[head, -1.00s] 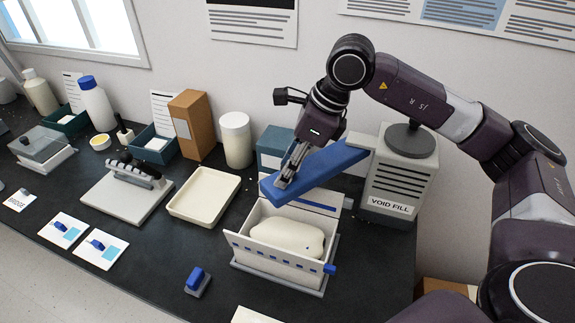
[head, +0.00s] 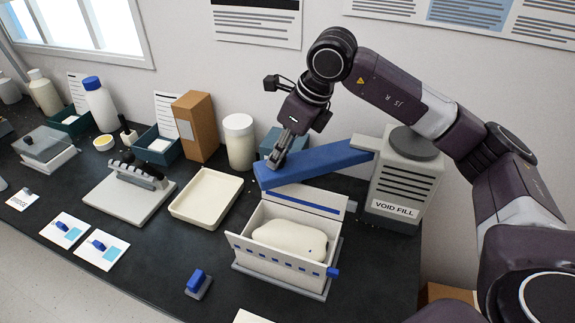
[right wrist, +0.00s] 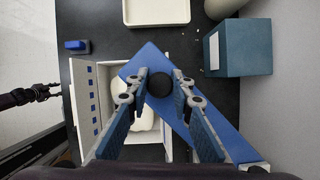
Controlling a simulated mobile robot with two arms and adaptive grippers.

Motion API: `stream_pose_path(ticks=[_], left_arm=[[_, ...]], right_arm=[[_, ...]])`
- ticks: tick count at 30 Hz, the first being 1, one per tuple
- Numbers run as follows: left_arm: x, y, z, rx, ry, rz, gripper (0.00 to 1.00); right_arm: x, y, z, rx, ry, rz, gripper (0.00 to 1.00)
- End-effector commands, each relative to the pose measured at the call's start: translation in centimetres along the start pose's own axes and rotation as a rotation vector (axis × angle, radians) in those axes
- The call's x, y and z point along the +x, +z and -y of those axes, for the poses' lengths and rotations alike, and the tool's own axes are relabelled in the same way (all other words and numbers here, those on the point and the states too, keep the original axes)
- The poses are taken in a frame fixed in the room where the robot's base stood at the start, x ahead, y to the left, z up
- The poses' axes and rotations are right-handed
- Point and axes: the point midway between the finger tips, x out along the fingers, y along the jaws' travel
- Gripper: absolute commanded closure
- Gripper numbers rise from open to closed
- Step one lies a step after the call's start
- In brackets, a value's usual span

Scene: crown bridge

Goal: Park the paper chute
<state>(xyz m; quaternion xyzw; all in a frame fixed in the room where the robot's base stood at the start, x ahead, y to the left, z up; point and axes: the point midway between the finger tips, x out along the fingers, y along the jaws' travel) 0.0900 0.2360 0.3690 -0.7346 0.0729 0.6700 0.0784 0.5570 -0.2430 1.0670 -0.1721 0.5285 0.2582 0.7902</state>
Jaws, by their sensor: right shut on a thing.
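The paper chute (head: 320,163) is a long blue arm that runs left from the grey void fill machine (head: 402,180). My right gripper (head: 277,158) is at the chute's free end. In the right wrist view its fingers (right wrist: 160,86) are shut on the chute's round black knob (right wrist: 160,82). The chute (right wrist: 205,118) crosses one edge of the white open box in that view. In the head view it passes behind the box (head: 285,272), above its raised back flap. A pale filled bag (head: 288,240) lies in the box. My left gripper (right wrist: 45,92) shows small and dark at the left edge of the wrist view.
A teal box (head: 271,140) and a white jar (head: 239,142) stand behind the chute's free end. A cream tray (head: 206,198) lies left of the box. A small blue-topped block (head: 198,283) sits at the front. Dark counter is bare around that block.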

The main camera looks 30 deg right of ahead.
Motion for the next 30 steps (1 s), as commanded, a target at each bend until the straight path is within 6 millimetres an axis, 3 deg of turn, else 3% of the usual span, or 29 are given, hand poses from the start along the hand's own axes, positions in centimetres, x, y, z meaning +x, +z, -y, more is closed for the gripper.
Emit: stream_pose_path(ticks=[12,21,30], left_arm=[[0.8,0.1,0.0,0.000,0.000,0.000,0.61],[0.7,0.1,0.0,0.000,0.000,0.000,0.61],[0.7,0.1,-0.1,0.001,0.001,0.000,0.61]], right_arm=[[1.9,4.7,6.4,0.348,-0.143,0.003,1.00],[2.3,6.1,10.2,0.525,-0.217,0.003,1.00],[2.5,6.4,12.1,0.606,-0.250,0.003,1.00]])
